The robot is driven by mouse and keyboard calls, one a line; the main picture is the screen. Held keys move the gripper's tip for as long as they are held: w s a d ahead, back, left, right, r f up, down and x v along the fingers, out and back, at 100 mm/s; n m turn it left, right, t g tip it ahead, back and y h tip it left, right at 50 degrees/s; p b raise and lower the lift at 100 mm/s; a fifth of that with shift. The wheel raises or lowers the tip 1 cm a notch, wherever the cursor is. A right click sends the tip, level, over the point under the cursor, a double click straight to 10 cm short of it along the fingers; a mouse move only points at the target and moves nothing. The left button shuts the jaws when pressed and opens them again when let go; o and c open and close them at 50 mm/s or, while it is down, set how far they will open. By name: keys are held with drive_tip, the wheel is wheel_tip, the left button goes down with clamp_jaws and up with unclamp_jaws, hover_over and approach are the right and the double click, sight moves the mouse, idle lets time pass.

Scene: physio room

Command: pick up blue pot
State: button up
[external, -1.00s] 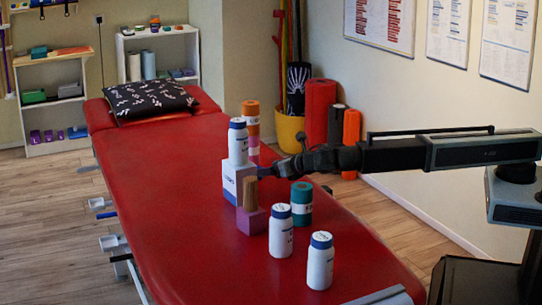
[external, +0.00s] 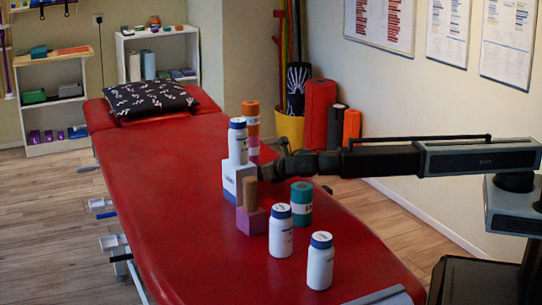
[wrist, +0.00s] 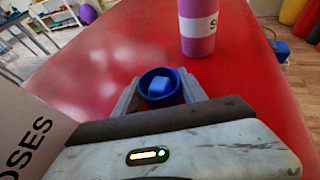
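The blue pot (wrist: 147,98) shows in the wrist view, upright with its open top toward me and a lighter blue block (wrist: 158,86) inside. My gripper (wrist: 160,82) has one finger on each side of the pot, close against its walls. I cannot tell whether the fingers press on it. In the external view the pot and my fingertips are hidden behind the white box with a white bottle on it.
On the red treatment table (external: 165,205) stand the white box (external: 238,183), a white bottle (external: 238,142) on it, a purple block (external: 252,220), a teal roll (external: 301,205) and two white bottles in front. A purple roll (wrist: 198,35) stands just beyond the pot.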

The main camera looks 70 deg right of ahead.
drive_tip(key=c, duration=0.6)
drive_tip(key=shift+r+p, duration=0.55)
drive_tip(key=shift+c, duration=0.2)
wheel_tip(320, 180, up, 3)
drive_tip(key=p, duration=0.3)
drive_tip(key=shift+r, duration=0.1)
drive_tip(key=s+d, duration=0.1)
drive_tip(key=s, duration=0.4)
drive_tip(key=s+d, duration=0.1)
drive_tip(key=s, duration=0.4)
drive_tip(key=s+d+p, duration=0.1)
drive_tip(key=s+d, duration=0.1)
drive_tip(key=s, duration=0.3)
drive_tip(key=shift+s+r, duration=0.3)
drive_tip(key=shift+r, duration=0.05)
